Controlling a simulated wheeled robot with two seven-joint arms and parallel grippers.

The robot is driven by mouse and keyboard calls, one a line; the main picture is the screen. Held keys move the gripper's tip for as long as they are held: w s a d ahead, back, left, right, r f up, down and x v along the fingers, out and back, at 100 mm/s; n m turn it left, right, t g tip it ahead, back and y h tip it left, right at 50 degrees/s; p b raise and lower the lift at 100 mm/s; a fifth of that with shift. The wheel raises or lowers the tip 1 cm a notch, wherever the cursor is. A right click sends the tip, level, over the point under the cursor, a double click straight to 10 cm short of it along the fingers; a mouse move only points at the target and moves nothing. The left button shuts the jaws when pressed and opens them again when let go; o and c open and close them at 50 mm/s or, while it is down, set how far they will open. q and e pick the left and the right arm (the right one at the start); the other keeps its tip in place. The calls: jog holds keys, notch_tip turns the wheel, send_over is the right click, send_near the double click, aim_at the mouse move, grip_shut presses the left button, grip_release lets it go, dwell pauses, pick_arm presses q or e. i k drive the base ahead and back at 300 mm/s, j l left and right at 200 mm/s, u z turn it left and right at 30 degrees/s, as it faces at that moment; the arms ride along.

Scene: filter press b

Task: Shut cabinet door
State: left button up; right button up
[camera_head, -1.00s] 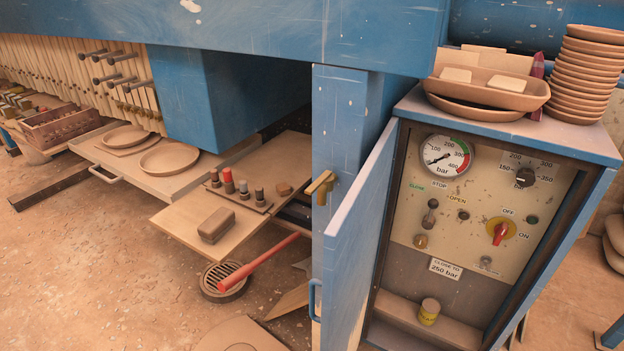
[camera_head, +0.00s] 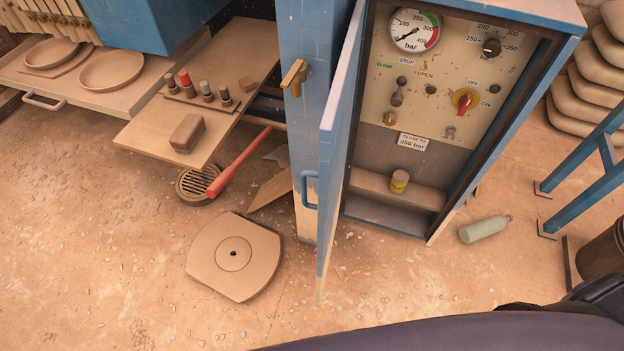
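The blue cabinet (camera_head: 552,75) stands right of centre with its front open. Its door (camera_head: 338,150) is hinged on the left side and swung wide out towards me, seen nearly edge-on. A blue bar handle (camera_head: 309,190) sits on the door's outer face, on the left. Neither of my grippers is in view. A dark curved part of my own body shows along the bottom right edge.
A round-holed plate (camera_head: 234,257), a drain grate (camera_head: 198,185) and a red-handled tool (camera_head: 237,165) lie on the floor left of the door. A bottle (camera_head: 485,229) lies right of the cabinet. The floor before the door looks mostly clear.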

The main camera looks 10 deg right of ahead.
aim_at(334, 126)
jog(key=i+j+z, duration=0.25)
jog(key=j, duration=0.25)
jog(key=j+z, duration=0.3)
jog(key=j, duration=0.15)
jog(key=j+z, duration=0.25)
jog(key=j, duration=0.3)
jog(key=z, duration=0.75)
jog(key=k+l+z, duration=0.1)
